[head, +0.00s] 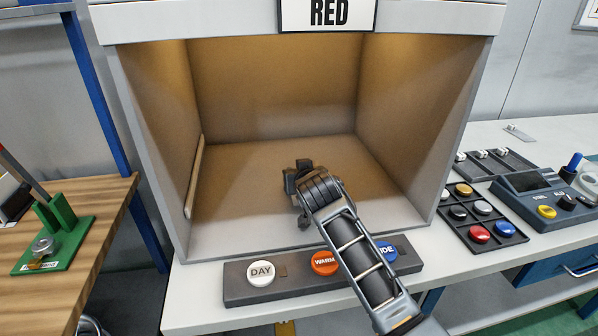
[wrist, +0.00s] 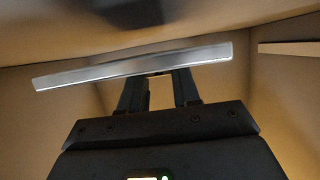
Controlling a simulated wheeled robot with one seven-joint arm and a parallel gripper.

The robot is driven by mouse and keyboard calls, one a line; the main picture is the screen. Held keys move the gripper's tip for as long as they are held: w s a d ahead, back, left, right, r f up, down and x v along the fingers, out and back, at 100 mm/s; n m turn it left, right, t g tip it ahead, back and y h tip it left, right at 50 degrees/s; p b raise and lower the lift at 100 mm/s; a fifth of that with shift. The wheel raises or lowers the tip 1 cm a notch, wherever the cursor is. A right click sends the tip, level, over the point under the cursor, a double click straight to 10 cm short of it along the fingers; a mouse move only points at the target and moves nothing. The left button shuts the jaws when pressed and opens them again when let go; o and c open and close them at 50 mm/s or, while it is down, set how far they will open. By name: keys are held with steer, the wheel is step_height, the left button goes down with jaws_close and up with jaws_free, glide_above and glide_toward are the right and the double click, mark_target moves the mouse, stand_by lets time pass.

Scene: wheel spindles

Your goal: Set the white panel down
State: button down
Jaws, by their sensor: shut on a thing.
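The white panel (wrist: 135,67) shows edge-on in the wrist view as a thin, pale, slightly tilted strip across the fingers. My gripper (wrist: 160,92) is shut on it. In the head view my gripper (head: 297,178) is inside the open-fronted booth (head: 225,165), over the middle of its floor. The panel cannot be made out in the head view. I cannot tell whether it touches the booth floor.
A pale ledge (head: 194,178) runs along the booth's left wall. A button bar with a DAY button (head: 261,271) and an orange button (head: 324,263) lies in front. A tray of coloured discs (head: 483,212) sits right. The booth floor looks clear.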

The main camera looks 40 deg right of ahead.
steer(key=shift+s+f+b, duration=0.15)
steer(key=shift+f+b, duration=0.3)
steer(key=shift+f, duration=0.3)
steer(key=c, duration=0.8)
jaws_free()
steer(key=shift+f, duration=0.2)
steer(key=shift+r+p, duration=0.3)
steer(key=shift+r, duration=0.15)
steer(key=r+v, duration=0.1)
steer(key=v, duration=1.1)
steer(key=shift+b, duration=0.35)
